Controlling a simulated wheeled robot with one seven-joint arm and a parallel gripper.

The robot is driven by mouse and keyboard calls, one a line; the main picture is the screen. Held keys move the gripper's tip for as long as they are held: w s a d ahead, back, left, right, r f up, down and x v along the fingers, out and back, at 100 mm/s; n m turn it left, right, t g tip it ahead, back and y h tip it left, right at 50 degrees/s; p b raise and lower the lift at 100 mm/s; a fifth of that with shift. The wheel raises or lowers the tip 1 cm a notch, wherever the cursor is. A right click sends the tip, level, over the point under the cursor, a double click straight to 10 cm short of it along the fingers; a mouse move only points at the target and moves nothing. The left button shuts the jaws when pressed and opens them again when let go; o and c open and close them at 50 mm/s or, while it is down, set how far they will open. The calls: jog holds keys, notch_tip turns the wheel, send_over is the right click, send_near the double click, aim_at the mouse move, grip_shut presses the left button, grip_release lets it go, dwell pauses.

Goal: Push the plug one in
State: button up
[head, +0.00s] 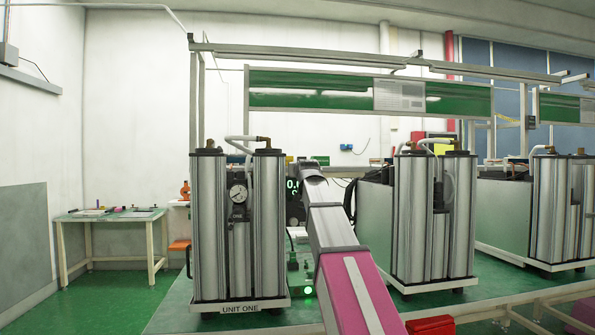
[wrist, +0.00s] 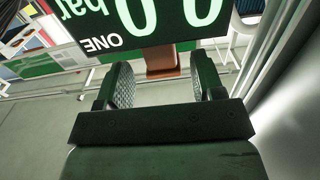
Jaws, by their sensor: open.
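My gripper (wrist: 163,72) is open in the wrist view, with its two ridged pads apart and nothing held between them. A dark display panel (wrist: 155,22) marked ONE and bar fills the top of that view, upside down, just beyond the fingertips. A brown block (wrist: 162,62) shows between the fingers, partly hidden by the panel; I cannot tell whether it is plug one. In the head view my arm reaches up beside unit one (head: 222,230), near the display (head: 292,186). My fingertips cannot be made out there, and no plug is clearly visible.
Unit one has metal columns, a round gauge (head: 238,194) and a hose on top. A green light (head: 308,291) glows beside it. More column units (head: 435,215) stand to the right on the green bench. A side table (head: 110,215) stands at the left, with open floor before it.

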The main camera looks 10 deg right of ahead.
jog(key=s, duration=0.6)
jog(key=shift+s, duration=0.3)
